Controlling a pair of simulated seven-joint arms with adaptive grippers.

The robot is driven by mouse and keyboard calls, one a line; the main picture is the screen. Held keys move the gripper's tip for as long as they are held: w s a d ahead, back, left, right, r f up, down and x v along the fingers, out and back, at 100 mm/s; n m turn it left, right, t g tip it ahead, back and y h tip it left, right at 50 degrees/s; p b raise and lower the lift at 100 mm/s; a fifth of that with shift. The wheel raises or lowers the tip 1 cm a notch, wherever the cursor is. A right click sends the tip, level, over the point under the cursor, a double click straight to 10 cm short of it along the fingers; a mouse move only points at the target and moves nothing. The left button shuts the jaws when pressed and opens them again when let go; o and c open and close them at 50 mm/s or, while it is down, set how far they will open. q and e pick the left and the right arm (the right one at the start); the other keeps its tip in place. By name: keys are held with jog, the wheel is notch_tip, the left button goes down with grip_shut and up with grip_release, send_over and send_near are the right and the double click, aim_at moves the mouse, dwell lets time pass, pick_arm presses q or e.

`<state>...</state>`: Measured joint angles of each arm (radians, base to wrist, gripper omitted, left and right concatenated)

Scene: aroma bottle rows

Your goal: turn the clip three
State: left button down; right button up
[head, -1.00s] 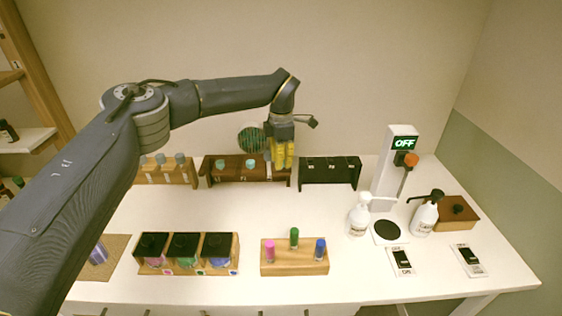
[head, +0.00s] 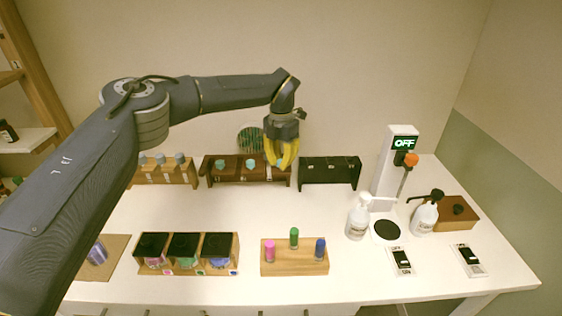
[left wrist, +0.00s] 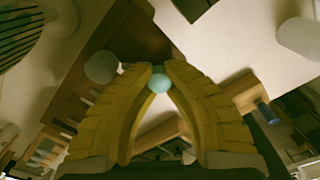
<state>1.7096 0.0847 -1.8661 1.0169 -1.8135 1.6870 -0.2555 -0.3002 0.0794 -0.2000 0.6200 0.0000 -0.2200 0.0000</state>
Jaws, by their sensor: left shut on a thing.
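The dark brown rack (head: 237,179) stands at the back of the table and carries a row of teal round-topped pieces. Two stand free at its left (head: 224,164) and middle (head: 250,163). The third, at its right end, is mostly hidden by my left gripper (head: 280,163) in the head view. In the left wrist view its pale teal round top (left wrist: 159,83) sits between my yellow fingertips (left wrist: 158,74), which are shut on it. I cannot tell a clip's shape on it. My right gripper is not in view.
A light wooden rack (head: 170,181) with grey tops stands left, a black rack (head: 329,175) right. In front are a box of jars (head: 190,270), a block of coloured vials (head: 295,268), pump bottles (head: 359,218) and an "OFF" device (head: 388,175). The table's middle is clear.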

aim_at(281, 161)
pick_arm(q)
jog(key=n, duration=0.5)
jog(key=shift+n, duration=0.3)
jog(key=n, duration=0.4)
jog(key=shift+n, duration=0.3)
jog(key=c, duration=1.2)
grip_release()
jog(key=shift+r, duration=0.1)
notch_tip(281, 161, up, 12)
jog(key=shift+f, duration=0.1)
